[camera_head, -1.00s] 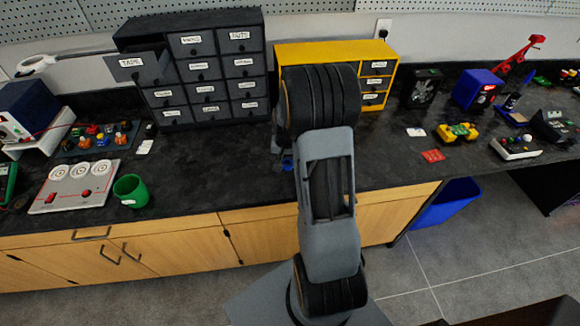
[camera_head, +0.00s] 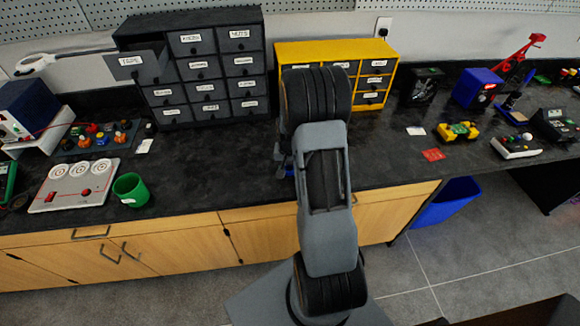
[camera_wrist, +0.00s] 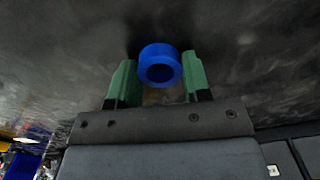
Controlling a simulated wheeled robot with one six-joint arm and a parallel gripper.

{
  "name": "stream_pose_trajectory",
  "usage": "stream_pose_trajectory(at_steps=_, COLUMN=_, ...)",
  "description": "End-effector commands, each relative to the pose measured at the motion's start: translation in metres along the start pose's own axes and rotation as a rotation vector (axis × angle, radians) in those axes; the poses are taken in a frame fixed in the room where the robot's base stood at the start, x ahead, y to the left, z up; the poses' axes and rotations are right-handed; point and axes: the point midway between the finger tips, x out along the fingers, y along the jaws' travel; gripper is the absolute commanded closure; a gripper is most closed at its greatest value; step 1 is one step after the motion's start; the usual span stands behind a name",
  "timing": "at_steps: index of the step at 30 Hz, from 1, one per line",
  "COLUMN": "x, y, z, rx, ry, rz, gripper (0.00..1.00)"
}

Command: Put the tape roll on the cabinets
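The tape roll is a small blue ring (camera_wrist: 160,52) on the black worktop, seen in the wrist view with its hole showing. My gripper (camera_wrist: 160,72) has two green fingers, one on each side of the roll. The fingers stand apart with very little room beside the roll; I cannot tell whether they touch it. In the head view my arm hides most of the gripper and roll, near the counter's front. The cabinets at the back are a black drawer unit (camera_head: 217,107) with the top-left TAPE drawer (camera_head: 138,65) pulled out, and a yellow drawer unit (camera_head: 330,49).
On the counter (camera_head: 230,168), a green cup (camera_head: 131,190) and a white panel (camera_head: 76,186) stand at the left. The counter before the black drawers is clear.

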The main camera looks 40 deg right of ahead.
Motion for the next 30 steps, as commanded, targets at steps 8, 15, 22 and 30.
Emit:
stream_pose_trajectory(at_steps=8, x=0.0, y=0.0, z=0.0, rx=0.0, ry=-0.001, rz=0.0, gripper=0.32)
stream_pose_trajectory(at_steps=15, x=-0.003, y=0.0, z=0.0, rx=0.0, ry=0.0, rz=0.0, gripper=0.32)
stream_pose_trajectory(at_steps=22, x=-0.031, y=0.0, z=-0.001, rx=0.0, ry=0.005, rz=-0.001, gripper=0.32)
stream_pose_trajectory(at_steps=30, x=-0.084, y=0.0, z=-0.001, rx=0.0, ry=0.004, rz=-0.001, gripper=0.32)
